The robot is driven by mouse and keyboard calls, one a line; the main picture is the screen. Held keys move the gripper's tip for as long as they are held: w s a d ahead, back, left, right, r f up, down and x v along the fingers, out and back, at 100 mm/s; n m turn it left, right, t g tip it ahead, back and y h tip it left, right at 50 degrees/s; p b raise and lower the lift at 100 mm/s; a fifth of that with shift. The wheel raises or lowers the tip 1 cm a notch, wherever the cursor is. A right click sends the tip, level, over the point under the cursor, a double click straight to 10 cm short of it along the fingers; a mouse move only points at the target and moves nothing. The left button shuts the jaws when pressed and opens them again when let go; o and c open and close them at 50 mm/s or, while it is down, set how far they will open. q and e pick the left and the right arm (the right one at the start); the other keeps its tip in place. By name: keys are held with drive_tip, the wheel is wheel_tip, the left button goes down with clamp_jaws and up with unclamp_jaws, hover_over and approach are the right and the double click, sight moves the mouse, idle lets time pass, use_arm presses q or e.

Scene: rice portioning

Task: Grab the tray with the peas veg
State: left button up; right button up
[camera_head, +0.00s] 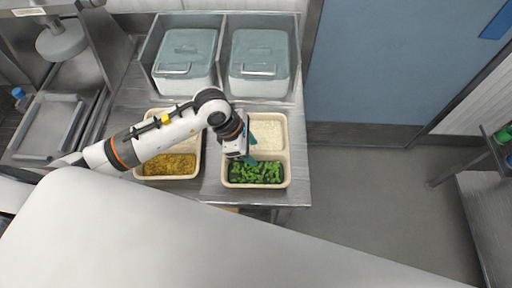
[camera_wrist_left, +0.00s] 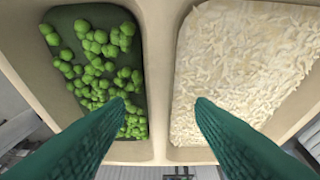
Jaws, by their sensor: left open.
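The tray with the peas (camera_head: 288,152) is a cream two-compartment tray on the metal counter. Green peas (camera_head: 256,173) fill its near compartment and white rice (camera_head: 268,133) its far one. My left gripper (camera_head: 251,146) is over the tray's left part, its teal fingers apart. In the left wrist view the open gripper (camera_wrist_left: 160,104) has one fingertip on the peas side and one on the rice side of the divider (camera_wrist_left: 157,55). Nothing is between the fingers except the view of this divider; whether they touch it I cannot tell. My right gripper is not in view.
A second cream tray (camera_head: 137,172) with yellow-brown food stands to the left, partly under my left arm. Two lidded containers (camera_head: 186,52) (camera_head: 259,60) stand behind in a metal frame. The counter's right edge is near the peas tray; open floor (camera_head: 375,200) lies beyond it.

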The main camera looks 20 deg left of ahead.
use_arm(q)
drive_tip(key=shift+x, duration=1.15)
drive_tip(key=shift+w, duration=0.1)
clamp_jaws()
drive_tip(key=shift+r, duration=0.1)
